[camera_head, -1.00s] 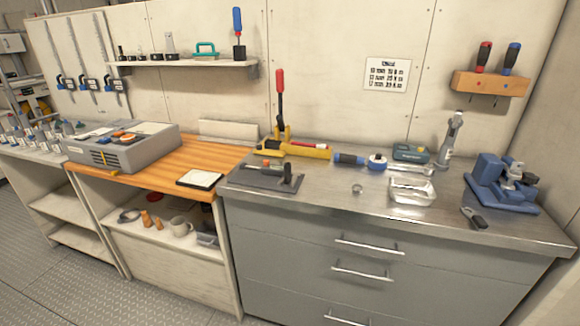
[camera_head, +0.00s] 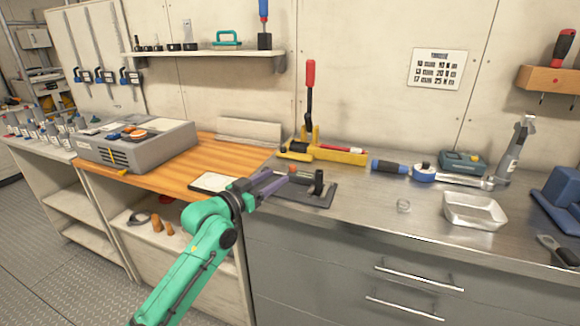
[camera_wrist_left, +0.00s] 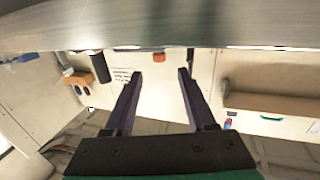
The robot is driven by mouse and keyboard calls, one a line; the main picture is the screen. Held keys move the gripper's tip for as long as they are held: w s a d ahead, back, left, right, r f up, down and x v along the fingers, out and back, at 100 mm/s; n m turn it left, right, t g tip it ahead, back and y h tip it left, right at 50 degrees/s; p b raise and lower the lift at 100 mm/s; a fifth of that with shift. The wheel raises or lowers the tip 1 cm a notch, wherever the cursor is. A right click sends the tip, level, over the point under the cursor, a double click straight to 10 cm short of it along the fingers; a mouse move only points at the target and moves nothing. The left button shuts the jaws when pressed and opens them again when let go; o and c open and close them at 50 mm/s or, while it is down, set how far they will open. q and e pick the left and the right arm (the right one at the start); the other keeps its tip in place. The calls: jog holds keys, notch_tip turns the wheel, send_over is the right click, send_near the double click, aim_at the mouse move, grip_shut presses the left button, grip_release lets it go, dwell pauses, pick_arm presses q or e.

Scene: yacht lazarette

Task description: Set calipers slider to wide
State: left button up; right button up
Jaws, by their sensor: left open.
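A dark flat plate (camera_head: 321,199) lies on the metal counter, with a short black upright piece (camera_head: 318,182) and an orange-ended part on it. It may be the calipers; I cannot tell for sure. My left gripper (camera_head: 284,180) has purple fingers and is at the plate's left side in the head view, overlapping its edge. Whether it touches is unclear. In the left wrist view the two fingers (camera_wrist_left: 160,76) are apart with nothing held between them. That view is tilted and does not clearly show the plate. My right gripper is not in view.
A yellow tool (camera_head: 335,152) with a red-handled lever stands behind the plate. A black-framed pad (camera_head: 211,183) lies on the wooden top beside my arm.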

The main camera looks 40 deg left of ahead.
aim_at(290, 168)
pick_arm(q)
jog(key=w, duration=0.6)
jog(key=shift+w+p, duration=0.35)
grip_shut()
dwell(0.9)
